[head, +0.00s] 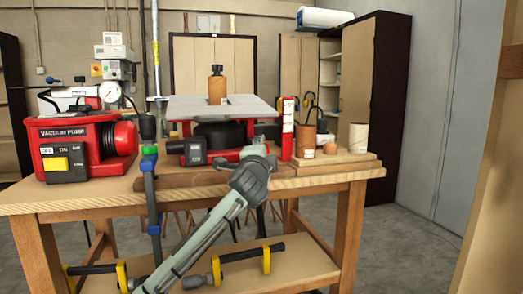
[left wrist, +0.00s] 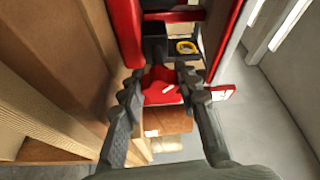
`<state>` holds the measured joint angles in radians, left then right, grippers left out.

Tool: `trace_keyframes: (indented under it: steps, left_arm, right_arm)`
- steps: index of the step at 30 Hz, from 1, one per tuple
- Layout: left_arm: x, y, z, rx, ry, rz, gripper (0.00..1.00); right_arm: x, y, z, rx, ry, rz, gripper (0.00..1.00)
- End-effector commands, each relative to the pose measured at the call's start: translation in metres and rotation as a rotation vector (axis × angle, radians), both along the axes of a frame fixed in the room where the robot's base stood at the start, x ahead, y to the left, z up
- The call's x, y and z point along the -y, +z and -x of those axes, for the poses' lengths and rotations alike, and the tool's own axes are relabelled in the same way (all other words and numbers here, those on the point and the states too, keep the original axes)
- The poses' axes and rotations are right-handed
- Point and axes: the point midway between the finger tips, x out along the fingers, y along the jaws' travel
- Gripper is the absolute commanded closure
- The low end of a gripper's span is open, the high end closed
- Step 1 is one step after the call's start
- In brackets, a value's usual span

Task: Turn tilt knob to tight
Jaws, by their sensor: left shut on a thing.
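In the left wrist view, a red part (left wrist: 160,84), which looks like the tilt knob, sits between the fingers of my left gripper (left wrist: 165,92). The gripper is shut on it. The knob's far side and any tight marking cannot be made out. In the head view my gripper hides the knob. My right gripper is not in view.
The wooden workbench (head: 75,198) carries a red vacuum pump (head: 75,148) at left. A red upright container (head: 287,128) and a wooden stand with cylinders (head: 335,160) are close to the right of my gripper. A blue-and-black clamp (head: 152,190) hangs at the front edge.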

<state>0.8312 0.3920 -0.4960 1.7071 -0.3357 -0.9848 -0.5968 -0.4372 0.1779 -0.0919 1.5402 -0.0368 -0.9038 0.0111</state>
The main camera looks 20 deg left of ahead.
Motion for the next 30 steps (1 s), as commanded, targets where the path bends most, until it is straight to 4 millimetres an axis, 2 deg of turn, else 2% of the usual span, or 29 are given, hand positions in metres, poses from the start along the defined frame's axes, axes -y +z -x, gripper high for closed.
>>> trace_keyframes:
  steps: [18, 30]
  left_arm:
    - [0.0006, 0.0018, 0.0001, -0.314, 0.000, -0.468, 0.97]
    - [0.0014, 0.0005, 0.0000, -0.434, -0.002, -0.642, 0.97]
  right_arm:
    - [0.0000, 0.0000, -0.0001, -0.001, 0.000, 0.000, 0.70]
    - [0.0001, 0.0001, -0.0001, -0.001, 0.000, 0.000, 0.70]
